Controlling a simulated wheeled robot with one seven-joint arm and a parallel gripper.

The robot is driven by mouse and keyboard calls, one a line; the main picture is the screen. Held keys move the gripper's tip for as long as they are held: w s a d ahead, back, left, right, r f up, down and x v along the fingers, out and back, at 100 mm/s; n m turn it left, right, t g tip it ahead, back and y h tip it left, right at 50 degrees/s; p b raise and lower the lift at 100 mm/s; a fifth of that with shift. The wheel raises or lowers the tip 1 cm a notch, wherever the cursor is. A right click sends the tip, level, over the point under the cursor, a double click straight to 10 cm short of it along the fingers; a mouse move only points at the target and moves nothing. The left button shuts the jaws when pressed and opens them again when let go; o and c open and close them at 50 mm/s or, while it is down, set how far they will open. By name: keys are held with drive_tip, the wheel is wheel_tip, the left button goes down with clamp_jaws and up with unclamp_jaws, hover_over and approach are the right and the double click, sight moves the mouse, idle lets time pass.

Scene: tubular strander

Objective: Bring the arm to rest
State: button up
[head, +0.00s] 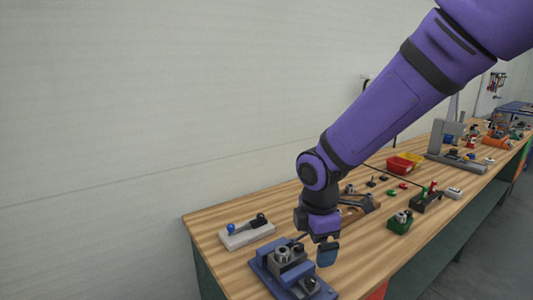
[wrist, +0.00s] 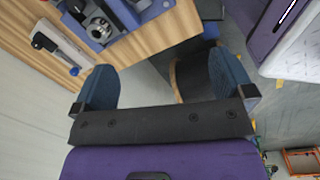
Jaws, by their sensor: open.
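My purple arm reaches down from the upper right in the head view, over the wooden bench. My gripper (head: 328,254) hangs above the near part of the bench, just right of a blue fixture. In the wrist view my gripper (wrist: 173,86) shows its two blue fingers spread wide apart. Nothing is between them but bench edge and floor in the background.
The blue fixture (head: 285,270) with metal parts stands close to my gripper, and also shows in the wrist view (wrist: 118,22). A white block with a blue-knobbed lever (head: 246,233) lies left. The wall borders the bench.

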drive_tip(key=s+d+r+m+t, duration=0.4)
drive_tip(key=s+d+r+m, duration=1.3)
drive_tip(key=d+m, duration=0.3)
drive_tip(key=shift+s+r+m, duration=0.3)
drive_tip(key=shift+s+r, duration=0.05)
drive_tip(key=shift+s, duration=0.15)
